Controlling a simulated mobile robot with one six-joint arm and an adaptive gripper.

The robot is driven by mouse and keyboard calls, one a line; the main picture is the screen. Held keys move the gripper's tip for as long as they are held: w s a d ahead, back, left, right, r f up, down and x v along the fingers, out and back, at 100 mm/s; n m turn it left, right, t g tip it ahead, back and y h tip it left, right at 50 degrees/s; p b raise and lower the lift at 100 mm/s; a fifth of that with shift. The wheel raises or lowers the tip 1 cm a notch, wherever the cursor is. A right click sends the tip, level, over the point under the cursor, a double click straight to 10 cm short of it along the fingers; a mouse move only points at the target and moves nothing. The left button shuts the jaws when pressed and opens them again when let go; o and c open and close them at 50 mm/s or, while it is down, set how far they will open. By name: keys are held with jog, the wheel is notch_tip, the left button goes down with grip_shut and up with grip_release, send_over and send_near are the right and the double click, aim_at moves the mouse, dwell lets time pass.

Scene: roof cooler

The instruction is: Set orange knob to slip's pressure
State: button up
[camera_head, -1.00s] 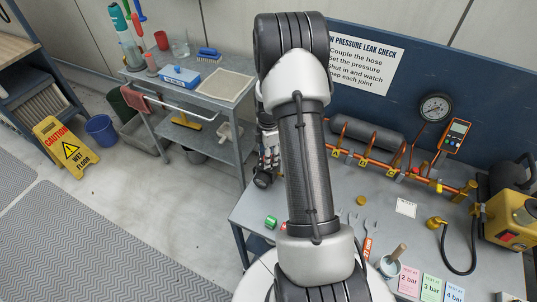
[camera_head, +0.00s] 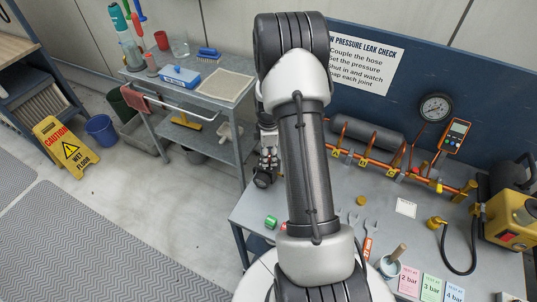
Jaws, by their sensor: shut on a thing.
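The yellow pump unit (camera_head: 515,222) stands at the right edge of the bench, partly cut off. I cannot clearly pick out an orange knob. A small white slip (camera_head: 406,207) lies on the bench; its writing is too small to read. Pink 2 bar (camera_head: 409,280), green 3 bar (camera_head: 431,287) and blue 4 bar (camera_head: 453,292) cards stand at the front. My gripper (camera_head: 264,178) is mostly hidden behind my arm, by the bench's left end, far left of the pump. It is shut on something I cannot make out.
A round gauge (camera_head: 435,107) and an orange meter (camera_head: 455,134) are behind the copper pipe row (camera_head: 400,170). A black hose (camera_head: 446,256) loops beside the pump. Wrenches (camera_head: 353,218) and a mortar-like cup (camera_head: 388,266) occupy the bench. A grey cart (camera_head: 217,101) stands left.

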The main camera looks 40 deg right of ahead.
jog(key=m, duration=1.1)
jog(key=shift+m, duration=0.4)
jog(key=m, duration=1.2)
jog(key=o, duration=1.1)
jog(key=shift+r, duration=0.1)
